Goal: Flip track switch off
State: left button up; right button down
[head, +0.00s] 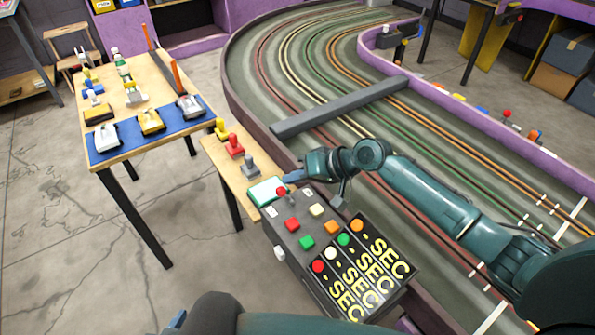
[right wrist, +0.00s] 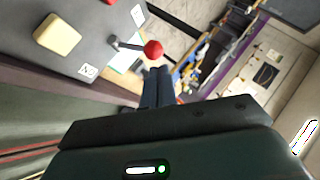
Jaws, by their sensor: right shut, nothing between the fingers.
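The track switch is a small metal lever with a red ball knob (head: 281,191) at the far end of a grey control box (head: 284,216). My right gripper (head: 292,177) is shut and empty, close beside the knob. Its closed fingers (right wrist: 158,80) point at the knob; I cannot tell whether they touch it. My left gripper is out of view.
The box carries coloured buttons (head: 292,224) and a slanted yellow-lettered panel (head: 360,265). A green-white pad (head: 267,190) and hand controllers (head: 234,146) lie on a wooden shelf beyond. The slot track (head: 300,75) runs behind and right. A table with cars (head: 140,140) stands left.

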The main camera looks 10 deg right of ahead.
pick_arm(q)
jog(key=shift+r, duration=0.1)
pick_arm(e)
jog(key=shift+r, duration=0.1)
